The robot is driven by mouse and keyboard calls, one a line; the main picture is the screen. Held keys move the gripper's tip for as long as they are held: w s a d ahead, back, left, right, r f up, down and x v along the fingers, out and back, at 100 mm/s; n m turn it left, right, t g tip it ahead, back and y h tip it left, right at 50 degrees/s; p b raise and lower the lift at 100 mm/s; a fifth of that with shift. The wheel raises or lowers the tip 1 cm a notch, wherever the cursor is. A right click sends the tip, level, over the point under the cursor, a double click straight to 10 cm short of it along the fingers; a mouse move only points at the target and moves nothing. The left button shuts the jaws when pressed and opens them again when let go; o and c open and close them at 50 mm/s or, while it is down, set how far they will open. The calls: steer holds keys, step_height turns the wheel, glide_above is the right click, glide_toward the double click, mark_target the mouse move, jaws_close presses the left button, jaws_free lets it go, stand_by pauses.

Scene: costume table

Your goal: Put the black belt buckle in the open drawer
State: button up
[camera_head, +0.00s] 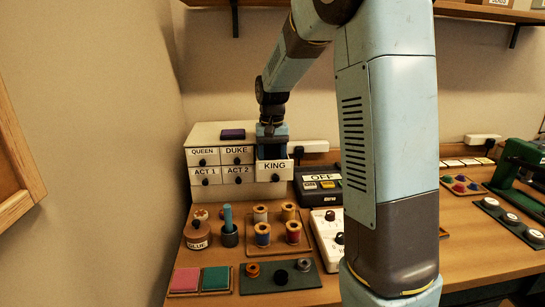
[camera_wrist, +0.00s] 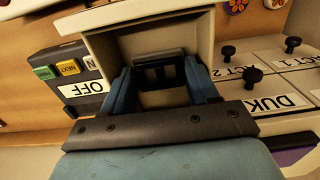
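The open drawer, labelled KING (camera_head: 275,165), sticks out of the white cabinet's right side. My gripper (camera_head: 272,150) points down into it, and its fingertips are hidden there in the head view. In the wrist view the drawer's pale wall (camera_wrist: 206,35) surrounds my blue fingers (camera_wrist: 160,72). A black slotted frame, which looks like the black belt buckle (camera_wrist: 160,54), spans the space between the fingertips, inside the drawer outline. The fingers appear to touch both its sides. I cannot tell whether it touches the drawer floor.
The closed drawers, DUKE (camera_head: 237,150) among them, lie left of the open one. A purple block (camera_head: 233,134) lies on the cabinet. The OFF box (camera_head: 321,184) stands close right. In front are a spool tray (camera_head: 277,246) and a dark mat (camera_head: 262,287) with small round pieces, one black.

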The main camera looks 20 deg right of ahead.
steer(key=shift+o, duration=0.8)
steer(key=shift+r, duration=0.1)
step_height(320, 180, up, 12)
steer(key=r, duration=0.1)
steer(key=s+r+n+t, duration=0.1)
steer(key=s+r+t, duration=0.2)
steer(key=s, duration=1.3)
steer(key=s+f+n+t, duration=0.1)
steer(key=s+f, duration=0.5)
steer(key=s, duration=0.8)
steer(key=shift+s+t, duration=0.2)
steer(key=shift+t, duration=0.6)
